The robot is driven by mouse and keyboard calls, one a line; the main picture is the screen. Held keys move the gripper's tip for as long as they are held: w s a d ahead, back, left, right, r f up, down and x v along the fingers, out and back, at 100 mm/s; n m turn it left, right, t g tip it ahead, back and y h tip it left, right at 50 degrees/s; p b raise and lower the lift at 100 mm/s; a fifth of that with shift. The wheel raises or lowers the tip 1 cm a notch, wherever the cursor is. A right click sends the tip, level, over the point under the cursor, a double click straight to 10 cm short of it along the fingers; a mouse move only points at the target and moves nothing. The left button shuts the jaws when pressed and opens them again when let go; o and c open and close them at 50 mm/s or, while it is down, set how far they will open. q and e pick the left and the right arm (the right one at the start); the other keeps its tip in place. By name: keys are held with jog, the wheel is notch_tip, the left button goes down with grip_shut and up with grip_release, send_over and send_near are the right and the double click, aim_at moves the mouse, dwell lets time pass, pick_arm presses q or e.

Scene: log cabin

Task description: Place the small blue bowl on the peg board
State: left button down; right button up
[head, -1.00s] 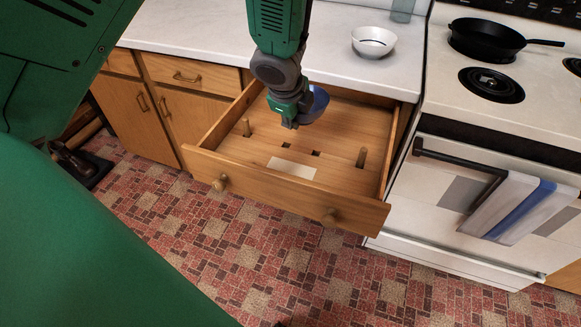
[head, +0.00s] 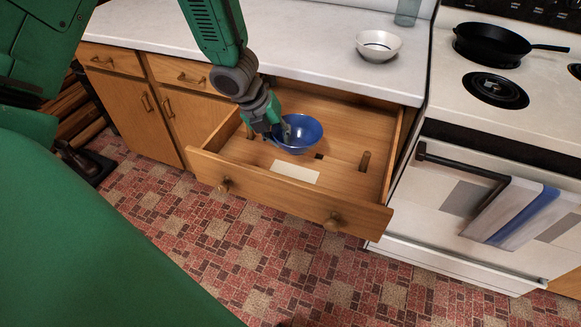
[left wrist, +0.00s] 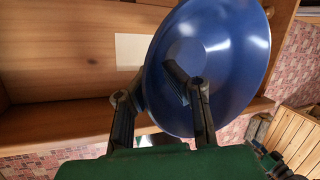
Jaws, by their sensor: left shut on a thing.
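The small blue bowl (head: 297,133) is in my left gripper (head: 284,131), over the open drawer with its opening facing up and toward the head camera. In the left wrist view the bowl (left wrist: 225,60) has its rim between the two fingers of the left gripper (left wrist: 160,85), one finger inside and one outside. The peg board (head: 340,150) is the wooden floor of the drawer, with an upright peg (head: 364,161) at the right and dark slots. The bowl hides part of the board. Whether the bowl touches the board, I cannot tell. My right gripper is not in view.
The drawer front (head: 285,195) with two knobs stands out from the cabinet. A white bowl (head: 378,46) and a glass (head: 407,12) stand on the counter (head: 300,45). A black pan (head: 492,42) sits on the stove at right, with a towel (head: 515,211) on its oven handle.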

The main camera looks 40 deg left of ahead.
pick_arm(q)
jog(key=b, duration=0.2)
send_over(284, 170)
jog(key=f, duration=0.5)
jog(key=shift+s+a+f, duration=0.15)
jog(key=shift+s+a, duration=0.1)
jog(key=shift+s, duration=0.05)
jog(key=shift+a+f, duration=0.1)
jog(key=shift+f, duration=0.2)
notch_tip(284, 170, down, 3)
jog(key=shift+a+f+b, duration=0.1)
jog(key=shift+b, duration=0.75)
jog(key=shift+f, duration=0.15)
jog(key=shift+d, duration=0.2)
jog(key=c, duration=1.9)
grip_release()
jog(key=shift+c, duration=0.2)
jog(key=shift+a, duration=0.1)
